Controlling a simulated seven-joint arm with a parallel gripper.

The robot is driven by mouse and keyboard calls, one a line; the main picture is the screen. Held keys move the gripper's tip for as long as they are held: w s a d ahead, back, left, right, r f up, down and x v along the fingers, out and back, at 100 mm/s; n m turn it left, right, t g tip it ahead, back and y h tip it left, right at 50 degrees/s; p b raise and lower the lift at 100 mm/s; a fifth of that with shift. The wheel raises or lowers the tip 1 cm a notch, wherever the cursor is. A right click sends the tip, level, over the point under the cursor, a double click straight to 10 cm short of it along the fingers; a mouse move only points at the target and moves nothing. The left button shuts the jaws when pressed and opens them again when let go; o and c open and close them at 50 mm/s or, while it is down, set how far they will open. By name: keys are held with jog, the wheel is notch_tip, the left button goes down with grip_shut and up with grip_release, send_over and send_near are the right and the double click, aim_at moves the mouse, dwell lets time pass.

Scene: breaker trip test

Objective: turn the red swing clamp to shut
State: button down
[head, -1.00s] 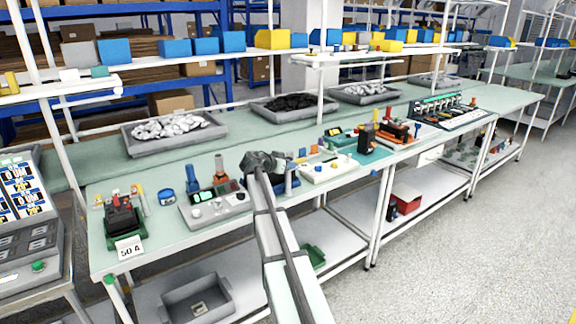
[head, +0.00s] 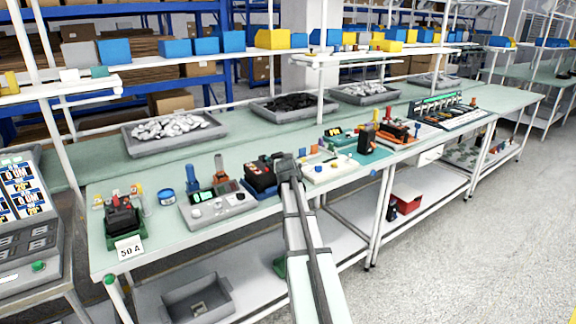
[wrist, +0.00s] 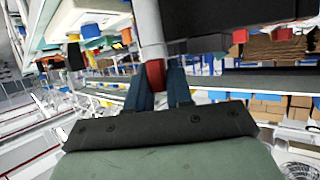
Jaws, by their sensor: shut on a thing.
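In the wrist view, my gripper (wrist: 159,82) has its two dark blue fingers on either side of a red piece (wrist: 155,72), which looks like the red swing clamp. The gripper is shut on it. The red piece sits at the end of a pale grey cylinder (wrist: 149,25). In the head view, my gripper (head: 288,167) is at the right side of a black device with red parts (head: 260,178) on the bench. My wrist hides the clamp there, so its angle cannot be told.
A grey test box (head: 215,208) stands left of the black device, and a white box with coloured knobs (head: 328,172) stands close on the right. A 50 A card (head: 130,248) stands by a green-based unit (head: 122,222). The bench front (head: 180,250) is clear.

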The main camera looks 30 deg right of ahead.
jog(key=shift+d+n+t+y, duration=0.1)
jog(key=shift+n+t+y, duration=0.8)
jog(key=shift+n+y, duration=2.3)
jog(key=shift+y, duration=0.3)
jog(key=shift+n+y, duration=0.4)
jog(key=shift+y, duration=0.1)
jog(key=c, duration=1.1)
grip_release()
jog(key=shift+t, duration=0.3)
jog(key=v, duration=1.3)
jog(key=shift+s+r, duration=0.15)
jog(key=shift+s, duration=0.2)
